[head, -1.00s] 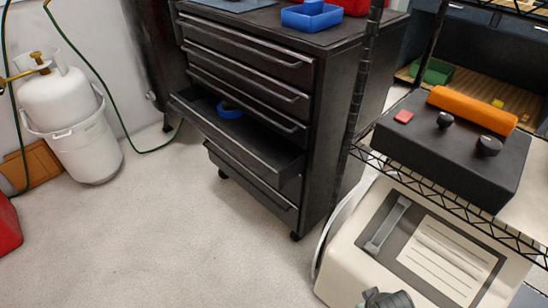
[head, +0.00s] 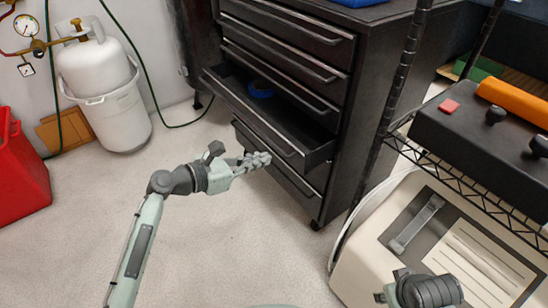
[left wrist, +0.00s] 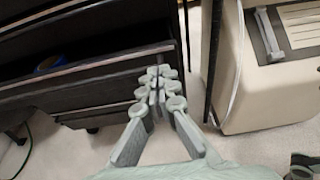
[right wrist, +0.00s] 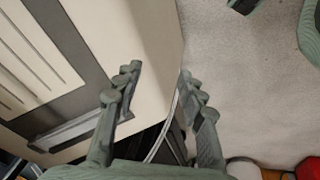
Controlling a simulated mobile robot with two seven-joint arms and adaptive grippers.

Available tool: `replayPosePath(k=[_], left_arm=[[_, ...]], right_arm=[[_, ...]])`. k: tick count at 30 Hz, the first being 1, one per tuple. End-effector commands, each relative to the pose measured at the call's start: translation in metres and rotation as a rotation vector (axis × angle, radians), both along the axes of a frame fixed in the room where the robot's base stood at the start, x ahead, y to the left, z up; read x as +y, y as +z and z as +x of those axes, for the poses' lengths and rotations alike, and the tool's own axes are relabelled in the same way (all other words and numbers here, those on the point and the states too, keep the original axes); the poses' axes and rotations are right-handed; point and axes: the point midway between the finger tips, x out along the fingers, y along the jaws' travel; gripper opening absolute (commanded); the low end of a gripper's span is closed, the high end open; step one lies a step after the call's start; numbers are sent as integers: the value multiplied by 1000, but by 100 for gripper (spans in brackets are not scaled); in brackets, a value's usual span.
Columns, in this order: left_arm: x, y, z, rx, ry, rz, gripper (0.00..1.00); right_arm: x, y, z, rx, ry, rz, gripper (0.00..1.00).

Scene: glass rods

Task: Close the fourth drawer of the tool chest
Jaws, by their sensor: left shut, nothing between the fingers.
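The black tool chest (head: 385,62) stands at the back centre. Its fourth drawer (head: 262,120) is pulled out, with a blue ring (head: 260,90) inside; the drawer front also shows in the left wrist view (left wrist: 95,78). The drawers above and below it look shut. My right gripper (right wrist: 158,76) is open and empty, over the beige machine.
A wire shelf (head: 465,195) and the beige machine (head: 370,260) stand right of the chest. A white gas cylinder (head: 95,70) in a bucket and a red container (head: 20,170) are at left. The floor before the chest is clear.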

Motion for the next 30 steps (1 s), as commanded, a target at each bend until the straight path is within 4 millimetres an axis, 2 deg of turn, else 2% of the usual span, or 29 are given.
replayPosePath(k=[9,15,20,30], left_arm=[[-43,-18,31,-1,-1,2,0],[-64,-27,46,-2,-1,4,0],[-71,-29,51,-1,-1,5,0],[-72,-29,52,-2,-1,6,0]], right_arm=[[-1,15,-4,-8,-1,-9,40],[-1,27,-6,-15,-3,-14,40],[-1,31,-8,-15,-4,-17,40],[-1,34,-7,-20,-3,-17,40]])
